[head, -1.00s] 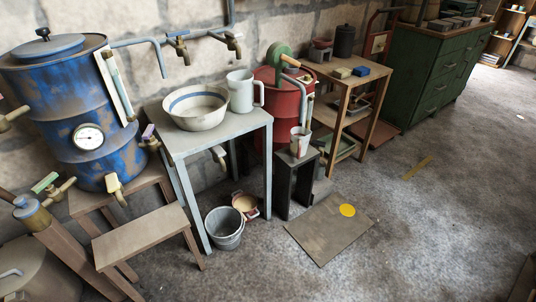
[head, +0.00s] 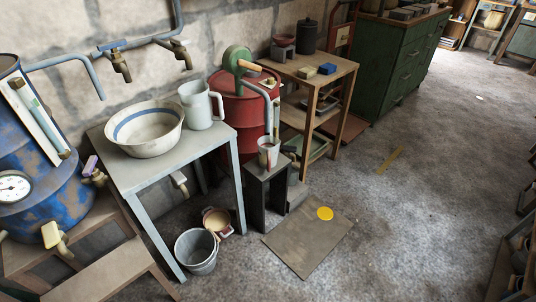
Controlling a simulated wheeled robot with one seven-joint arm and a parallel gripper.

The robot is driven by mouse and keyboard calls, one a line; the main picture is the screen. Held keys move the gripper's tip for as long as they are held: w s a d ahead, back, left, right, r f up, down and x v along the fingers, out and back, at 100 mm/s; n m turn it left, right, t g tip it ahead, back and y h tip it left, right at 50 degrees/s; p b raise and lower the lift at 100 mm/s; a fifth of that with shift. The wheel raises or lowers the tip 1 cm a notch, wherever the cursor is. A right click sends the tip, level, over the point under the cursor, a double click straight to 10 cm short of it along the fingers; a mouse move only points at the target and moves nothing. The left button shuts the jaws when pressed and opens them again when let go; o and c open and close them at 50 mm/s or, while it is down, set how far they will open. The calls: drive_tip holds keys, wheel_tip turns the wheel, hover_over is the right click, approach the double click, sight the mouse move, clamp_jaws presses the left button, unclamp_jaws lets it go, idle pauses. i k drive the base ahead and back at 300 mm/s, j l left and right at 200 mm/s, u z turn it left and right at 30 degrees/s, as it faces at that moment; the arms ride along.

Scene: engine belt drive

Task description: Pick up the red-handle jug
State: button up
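A small pale jug (head: 268,152) with red on it stands upright on a dark stool (head: 266,174), below the red drum's spout. It is the only jug showing red; the shape of its handle is too small to tell. A larger pale jug (head: 197,106) with a pale handle stands on the grey table (head: 128,172), to the right of a white basin (head: 146,128) with a blue band. My gripper is not in this view.
A red drum (head: 228,103) with a green-wheeled pump (head: 238,60) stands behind the stool. A grey bucket (head: 196,252) and a small tan pot (head: 217,221) are on the floor to its left. A flat board (head: 300,247) with a yellow disc lies in front.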

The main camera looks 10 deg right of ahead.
sight(268, 146)
drive_tip(key=i+l+z, duration=0.15)
drive_tip(key=i+z, duration=0.2)
drive_tip(key=i, duration=0.5)
drive_tip(key=i+z, duration=0.3)
drive_tip(key=i, duration=0.5)
